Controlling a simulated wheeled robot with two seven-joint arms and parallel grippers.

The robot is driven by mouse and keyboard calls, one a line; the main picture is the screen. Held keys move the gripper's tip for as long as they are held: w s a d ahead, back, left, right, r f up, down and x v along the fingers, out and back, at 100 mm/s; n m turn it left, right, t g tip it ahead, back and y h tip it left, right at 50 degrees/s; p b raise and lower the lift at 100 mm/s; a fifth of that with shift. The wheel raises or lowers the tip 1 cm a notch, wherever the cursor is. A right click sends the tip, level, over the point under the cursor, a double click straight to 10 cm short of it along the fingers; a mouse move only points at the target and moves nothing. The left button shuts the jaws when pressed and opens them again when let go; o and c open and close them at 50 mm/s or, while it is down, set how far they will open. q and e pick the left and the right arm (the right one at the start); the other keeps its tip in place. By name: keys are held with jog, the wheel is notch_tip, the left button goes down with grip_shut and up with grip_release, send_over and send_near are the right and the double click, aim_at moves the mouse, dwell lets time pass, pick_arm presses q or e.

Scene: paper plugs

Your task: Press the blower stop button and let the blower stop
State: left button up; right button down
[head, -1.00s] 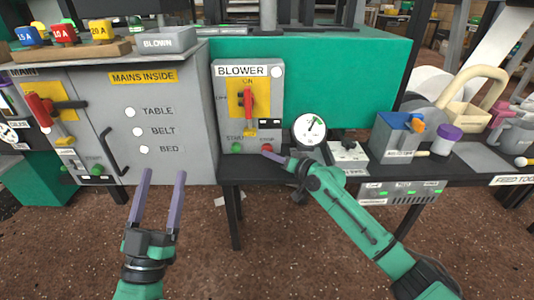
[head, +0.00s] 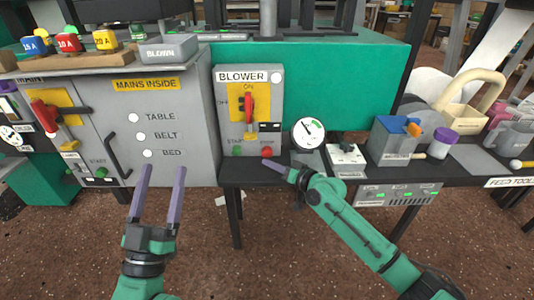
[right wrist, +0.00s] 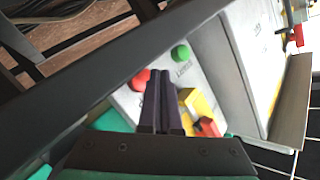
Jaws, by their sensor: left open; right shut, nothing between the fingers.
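The grey blower box (head: 220,110) stands at the back centre, its red switch handle (head: 249,103) upright on a yellow plate by the ON mark. Low on its front are a green start button (head: 237,151) and a red stop button (head: 266,152). My right gripper (head: 266,162) is shut and empty, its fingertips just below the stop button. In the right wrist view the shut fingers (right wrist: 160,90) partly overlap the red button (right wrist: 140,79); I cannot tell whether they touch. My left gripper (head: 162,178) is open and empty, before the mains cabinet.
A round gauge (head: 309,133) stands right of the blower box, its needle pointing up and left. The mains cabinet (head: 190,140) is to the left. A small switch box (head: 346,156) and a blue-grey bin (head: 388,147) stand to the right.

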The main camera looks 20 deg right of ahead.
aim_at(272, 181)
jog(key=s+p, duration=0.1)
jog(key=s, duration=0.1)
jog(key=s+a+p, duration=0.1)
jog(key=s+p, duration=0.1)
jog(key=shift+r, duration=0.2)
jog(key=shift+f, duration=0.15)
dwell(0.4)
